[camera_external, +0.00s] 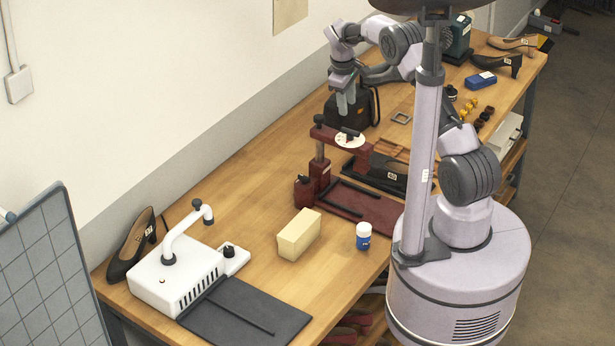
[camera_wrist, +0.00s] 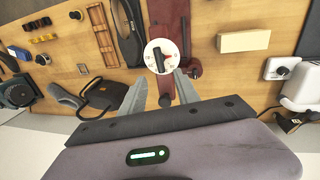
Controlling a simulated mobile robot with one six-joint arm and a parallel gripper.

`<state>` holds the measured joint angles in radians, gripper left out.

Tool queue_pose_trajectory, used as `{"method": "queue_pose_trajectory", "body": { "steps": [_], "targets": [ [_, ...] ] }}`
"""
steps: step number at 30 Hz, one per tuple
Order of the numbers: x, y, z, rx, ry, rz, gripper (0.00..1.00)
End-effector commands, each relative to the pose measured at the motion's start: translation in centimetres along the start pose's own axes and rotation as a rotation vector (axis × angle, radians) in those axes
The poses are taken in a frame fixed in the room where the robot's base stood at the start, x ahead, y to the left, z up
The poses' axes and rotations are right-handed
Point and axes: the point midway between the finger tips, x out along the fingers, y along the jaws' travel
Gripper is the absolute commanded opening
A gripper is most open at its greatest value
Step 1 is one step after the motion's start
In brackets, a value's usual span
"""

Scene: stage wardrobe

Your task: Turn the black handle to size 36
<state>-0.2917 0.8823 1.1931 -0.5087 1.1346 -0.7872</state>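The black handle (camera_external: 350,132) sits on a round white dial (camera_external: 351,142) on top of the dark red stand (camera_external: 329,135). In the wrist view the handle (camera_wrist: 159,60) lies across the dial (camera_wrist: 151,61), nearly upright in the picture and tilted slightly. The dial has small marks around its rim, too small to read, and a small red mark right of the handle. My gripper (camera_external: 346,110) hangs above and behind the dial, fingers pointing down. In the wrist view my gripper (camera_wrist: 161,77) is open, with nothing between its fingers, and it appears apart from the handle.
A black boxy object (camera_external: 366,108) stands close behind my gripper. A pale yellow block (camera_external: 299,234) and a small white-blue jar (camera_external: 363,236) stand in front. A dark shoe (camera_external: 395,172) lies right of the stand.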

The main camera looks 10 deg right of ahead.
Motion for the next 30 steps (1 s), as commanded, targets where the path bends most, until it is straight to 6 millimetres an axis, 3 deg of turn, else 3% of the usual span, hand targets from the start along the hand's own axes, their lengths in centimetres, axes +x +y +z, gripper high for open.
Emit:
{"method": "queue_pose_trajectory", "body": {
  "steps": [6,10,15,23,29,30],
  "targets": [
    [6.2,0.0,0.1,0.003,-0.002,-0.002,0.38],
    [8.5,0.0,0.1,0.002,0.0,-0.001,0.38],
    [9.8,0.0,0.0,0.003,0.001,0.0,0.38],
    [10.0,0.0,0.0,0.004,0.001,0.0,0.38],
    [9.9,0.0,0.0,0.004,0.001,0.0,0.01],
    [9.9,0.0,0.0,0.004,0.001,0.0,0.0]
  ]
}}
